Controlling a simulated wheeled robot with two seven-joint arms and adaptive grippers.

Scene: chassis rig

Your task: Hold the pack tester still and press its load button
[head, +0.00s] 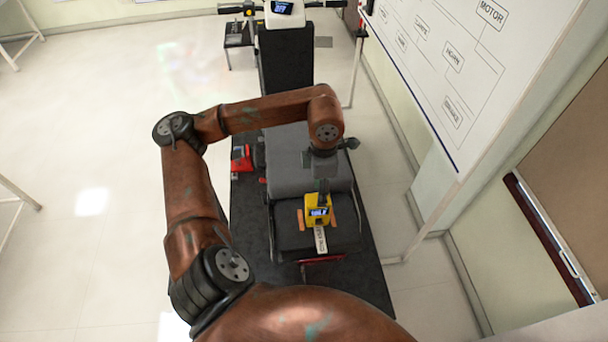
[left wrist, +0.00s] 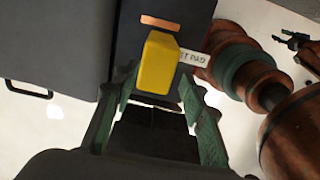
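The yellow pack tester (head: 318,210) with a small lit display stands on the dark seat pad between two orange strips, a white "TEST PAD" label (head: 320,240) beside it. In the left wrist view the tester (left wrist: 157,65) shows from above. My left gripper (head: 322,188) is at the tester's far side in the head view; in the left wrist view its green fingers (left wrist: 158,82) are apart, pointing at the tester from either side. I cannot tell whether they touch it. The load button cannot be made out. What looks like my right gripper (left wrist: 295,42) shows small at the wrist view's edge.
A whiteboard (head: 470,60) stands at the right.

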